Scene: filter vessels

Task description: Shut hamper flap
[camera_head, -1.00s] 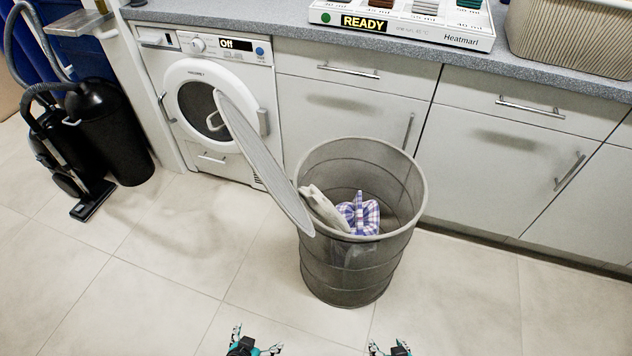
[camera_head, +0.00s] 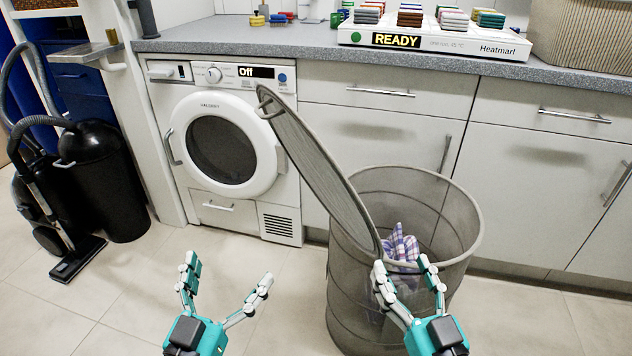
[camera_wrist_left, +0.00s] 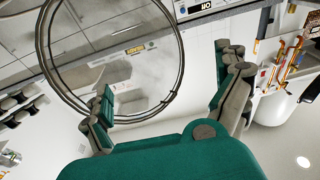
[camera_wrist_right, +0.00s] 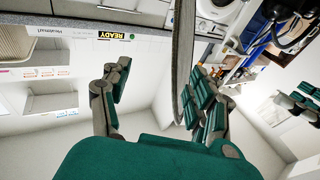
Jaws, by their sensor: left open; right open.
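The hamper (camera_head: 352,290) is a round grey mesh basket with cloth in it, among it a purple checked piece (camera_head: 402,245). Its round mesh flap (camera_head: 318,160) stands open, tilted up to the left from the hamper's left rim. My left gripper (camera_head: 227,272) is open and empty, left of the hamper and below the flap. My right gripper (camera_head: 402,266) is open, in front of the hamper's near side, and hides part of it. A dark round rim shows behind my left fingers in the left wrist view. A thin grey edge passes by my right fingers in the right wrist view.
A white washing machine (camera_head: 222,160) stands behind to the left, beside grey cabinets (camera_head: 390,135) under a worktop (camera_head: 300,45). A black vacuum cleaner (camera_head: 40,215) and black bin (camera_head: 105,180) stand at far left. Floor left of the hamper is clear.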

